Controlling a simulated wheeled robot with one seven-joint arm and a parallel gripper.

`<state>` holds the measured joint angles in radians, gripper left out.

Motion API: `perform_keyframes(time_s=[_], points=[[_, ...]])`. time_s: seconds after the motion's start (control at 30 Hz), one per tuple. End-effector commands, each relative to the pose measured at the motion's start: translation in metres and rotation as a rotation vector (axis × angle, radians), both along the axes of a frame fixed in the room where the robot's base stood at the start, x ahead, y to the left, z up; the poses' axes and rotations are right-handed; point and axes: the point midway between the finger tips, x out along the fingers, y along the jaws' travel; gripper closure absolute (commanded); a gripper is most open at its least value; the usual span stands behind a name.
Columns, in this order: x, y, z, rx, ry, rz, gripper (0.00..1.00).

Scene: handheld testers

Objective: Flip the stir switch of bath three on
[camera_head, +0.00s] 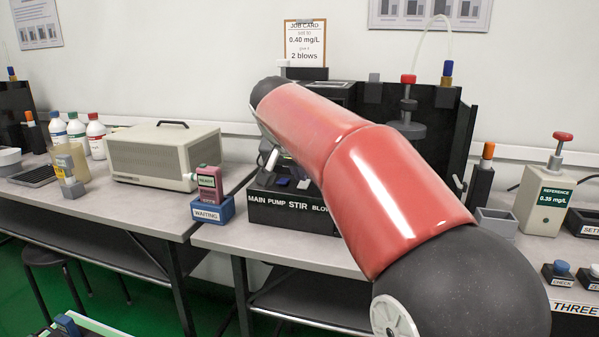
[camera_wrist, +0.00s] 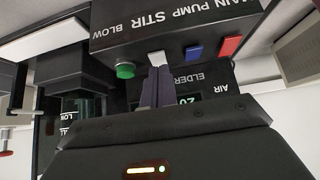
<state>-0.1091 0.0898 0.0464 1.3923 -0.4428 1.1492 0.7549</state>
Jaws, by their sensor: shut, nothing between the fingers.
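A black control box (camera_head: 290,212) in the head view is lettered MAIN, PUMP, STIR and BLOW. In the wrist view the same box (camera_wrist: 175,35) appears upside down. By the STIR lettering is a white switch (camera_wrist: 156,57). A blue switch (camera_wrist: 194,51) is by PUMP, a red one (camera_wrist: 230,45) by MAIN, and a green button (camera_wrist: 124,71) by BLOW. My gripper (camera_wrist: 157,70) is shut and empty, its fingertips right at the white switch; I cannot tell whether they touch. The fingers partly cover the switch, and its setting is unclear. My arm hides much of the box's top in the head view.
A dark panel behind the switches shows green digits (camera_wrist: 183,100), partly covered. A red tester (camera_head: 209,182) stands in a blue WAITING holder (camera_head: 213,209) left of the box.

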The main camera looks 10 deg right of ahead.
Motion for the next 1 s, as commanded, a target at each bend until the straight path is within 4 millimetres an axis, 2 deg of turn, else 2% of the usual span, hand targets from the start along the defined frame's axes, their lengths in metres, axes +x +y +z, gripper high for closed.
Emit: perform_keyframes(time_s=[0.43, 0.8, 1.0], points=[[-0.003, 0.002, 0.007, 0.000, -0.001, 0.001, 1.00], [-0.033, 0.020, 0.053, 0.000, -0.003, 0.001, 1.00], [-0.041, 0.024, 0.063, 0.000, 0.000, 0.000, 1.00]])
